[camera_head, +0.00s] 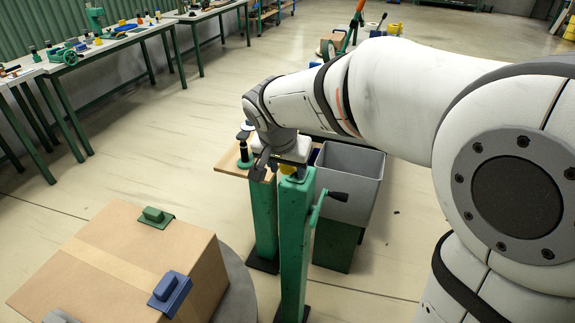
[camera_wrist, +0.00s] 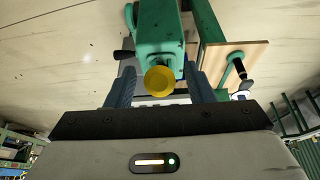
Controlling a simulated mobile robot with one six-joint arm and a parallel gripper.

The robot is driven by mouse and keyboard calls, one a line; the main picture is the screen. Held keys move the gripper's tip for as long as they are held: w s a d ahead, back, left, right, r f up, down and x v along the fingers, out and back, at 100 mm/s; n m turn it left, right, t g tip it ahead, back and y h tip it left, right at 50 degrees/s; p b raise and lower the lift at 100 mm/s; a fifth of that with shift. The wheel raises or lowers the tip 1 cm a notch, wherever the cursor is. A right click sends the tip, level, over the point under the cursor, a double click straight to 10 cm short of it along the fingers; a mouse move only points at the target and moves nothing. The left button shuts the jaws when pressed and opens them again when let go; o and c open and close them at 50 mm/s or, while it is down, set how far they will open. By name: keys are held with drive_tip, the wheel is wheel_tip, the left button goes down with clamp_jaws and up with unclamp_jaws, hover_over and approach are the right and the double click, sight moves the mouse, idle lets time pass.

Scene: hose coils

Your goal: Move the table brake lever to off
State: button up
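A green post (camera_head: 294,245) stands beside the round grey turntable (camera_head: 240,290). A green arm with a black handle (camera_head: 338,196) sticks out on its right side; the handle also shows in the wrist view (camera_wrist: 124,54). A round yellow knob (camera_wrist: 159,81) faces me on the green head (camera_wrist: 158,35) of the post. My gripper (camera_wrist: 162,88) is open, with one finger on each side of the knob in the picture. I cannot tell whether the fingers reach around it or stop short. No brake label is readable, so which part is the brake lever is unclear.
A cardboard box (camera_head: 130,255) with green, blue and grey blocks sits on the turntable. A wooden board (camera_head: 232,166) with a black-handled green fitting tops a second post behind. A grey bin (camera_head: 350,178) stands to the right. Workbenches (camera_head: 130,40) line the far left; the floor between is clear.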

clamp_jaws()
idle(0.3)
drive_tip(key=shift+r, duration=0.1)
